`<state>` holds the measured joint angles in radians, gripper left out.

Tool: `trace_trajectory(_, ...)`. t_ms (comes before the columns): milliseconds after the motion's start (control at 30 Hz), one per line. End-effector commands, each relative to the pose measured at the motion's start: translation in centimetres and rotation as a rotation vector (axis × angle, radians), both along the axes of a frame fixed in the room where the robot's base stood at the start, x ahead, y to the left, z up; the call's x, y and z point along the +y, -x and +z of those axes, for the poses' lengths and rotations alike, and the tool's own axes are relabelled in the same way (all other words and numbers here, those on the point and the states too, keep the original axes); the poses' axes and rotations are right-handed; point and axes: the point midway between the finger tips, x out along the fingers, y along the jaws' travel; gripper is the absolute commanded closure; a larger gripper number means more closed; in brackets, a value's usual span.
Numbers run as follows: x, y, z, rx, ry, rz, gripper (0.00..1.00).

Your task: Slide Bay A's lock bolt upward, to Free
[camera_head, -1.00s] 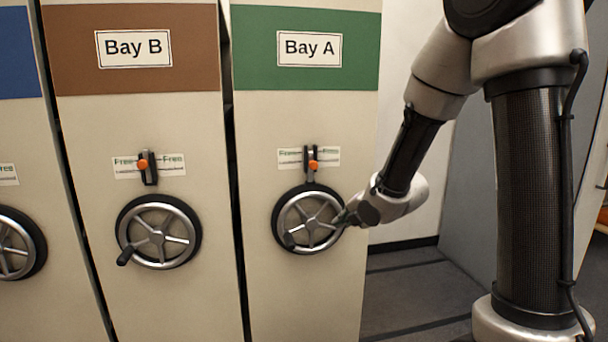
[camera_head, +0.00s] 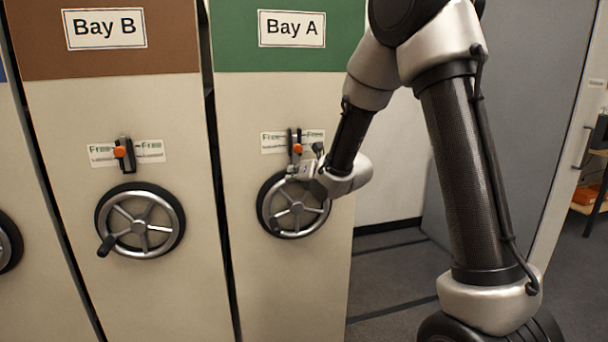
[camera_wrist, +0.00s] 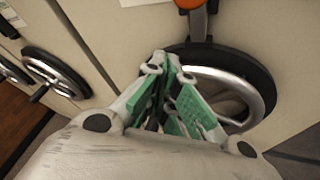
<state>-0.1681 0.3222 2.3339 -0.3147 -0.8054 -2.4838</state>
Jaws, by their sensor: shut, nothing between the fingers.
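Bay A's lock bolt, with its orange knob (camera_head: 298,149), sits in a dark upright slot over the Free label plate (camera_head: 312,139), above the handwheel (camera_head: 293,205). The orange knob also shows at the top of the wrist view (camera_wrist: 188,3), partly cut off. My gripper (camera_head: 296,173) is just below the knob, in front of the top of the wheel's rim. In the wrist view my gripper's green-padded fingers (camera_wrist: 172,62) are together and empty, pointing toward the bolt's lower track. I cannot tell whether the fingertips touch anything.
Bay B (camera_head: 105,28) stands to the left with its own orange-knobbed bolt (camera_head: 120,152) and handwheel (camera_head: 140,220). Bay A's handwheel projects close around my gripper. Open floor (camera_head: 385,275) lies to the right of Bay A, and a grey panel (camera_head: 515,120) stands beyond.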

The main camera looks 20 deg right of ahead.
Motion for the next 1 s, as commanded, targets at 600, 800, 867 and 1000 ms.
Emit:
trace_trajectory(600, -1.5, -1.2, 3.4, 0.0, -0.001, -0.001, 1.0)
trace_trajectory(800, -1.5, -1.2, 3.7, -0.001, -0.001, -0.001, 1.0)
trace_trajectory(867, -1.5, -1.2, 4.3, -0.003, -0.002, -0.001, 1.0)
trace_trajectory(1000, -1.5, -1.2, 6.6, -0.005, -0.002, -0.001, 1.0)
